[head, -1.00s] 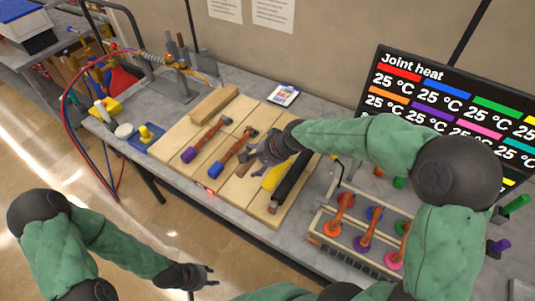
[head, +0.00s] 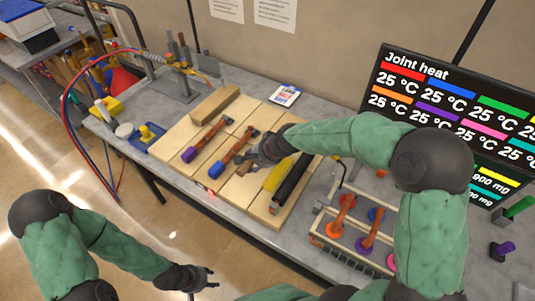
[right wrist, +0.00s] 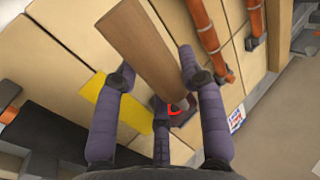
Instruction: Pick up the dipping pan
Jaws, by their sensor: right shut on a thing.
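A wooden-handled tool, which I take to be the dipping pan, shows in the right wrist view as a brown handle (right wrist: 150,55) between the fingers of my right gripper (right wrist: 158,82). A dark end with a red ring (right wrist: 180,109) lies at its lower tip; its shape is mostly hidden. In the head view my right gripper (head: 265,155) is low over the wooden board, and the handle (head: 244,167) pokes out on its left. The right gripper is shut on this handle. My left gripper (head: 208,279) is empty and open in front of the bench.
The wooden board (head: 262,209) also carries a purple-ended tool (head: 206,138), a blue-ended tool (head: 233,153), a yellow bar (head: 278,174) and a black bar (head: 293,181). A rack of coloured-end tools (head: 335,243) stands right, below the screen (head: 455,110).

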